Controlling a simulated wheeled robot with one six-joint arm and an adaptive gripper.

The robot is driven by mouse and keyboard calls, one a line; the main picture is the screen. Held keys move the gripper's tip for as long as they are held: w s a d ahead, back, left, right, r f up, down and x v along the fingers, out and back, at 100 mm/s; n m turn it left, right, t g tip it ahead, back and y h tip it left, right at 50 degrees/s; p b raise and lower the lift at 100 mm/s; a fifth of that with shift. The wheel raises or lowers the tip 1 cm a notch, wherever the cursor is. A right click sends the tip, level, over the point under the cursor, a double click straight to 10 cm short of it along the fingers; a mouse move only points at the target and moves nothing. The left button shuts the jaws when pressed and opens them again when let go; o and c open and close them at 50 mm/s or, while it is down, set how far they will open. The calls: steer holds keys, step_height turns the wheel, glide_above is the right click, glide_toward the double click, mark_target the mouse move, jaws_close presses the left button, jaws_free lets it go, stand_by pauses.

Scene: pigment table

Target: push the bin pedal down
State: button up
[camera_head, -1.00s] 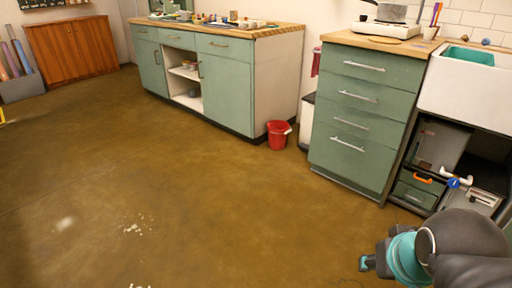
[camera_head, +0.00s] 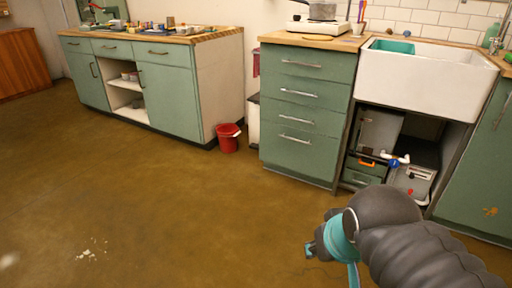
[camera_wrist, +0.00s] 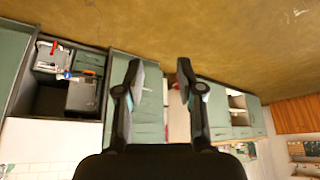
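A white bin with a dark top (camera_head: 253,122) stands in the gap between the two green cabinets, partly hidden by the drawer cabinet. No pedal can be made out on it. A red bucket (camera_head: 228,138) with something white at its rim stands on the floor in front of the gap. My gripper (camera_head: 313,249) is low at the right in the head view, well apart from both. In the wrist view, which is upside down, my gripper (camera_wrist: 160,70) has its two fingers spread with nothing between them.
The green drawer cabinet (camera_head: 299,115) stands right of the gap, the worktable cabinet (camera_head: 168,90) left of it. Under the white sink (camera_head: 415,80) is an open space with grey boxes and pipes. The brown floor (camera_head: 150,210) ahead is mostly clear, with pale specks at lower left.

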jaws_close()
stand_by(1.1)
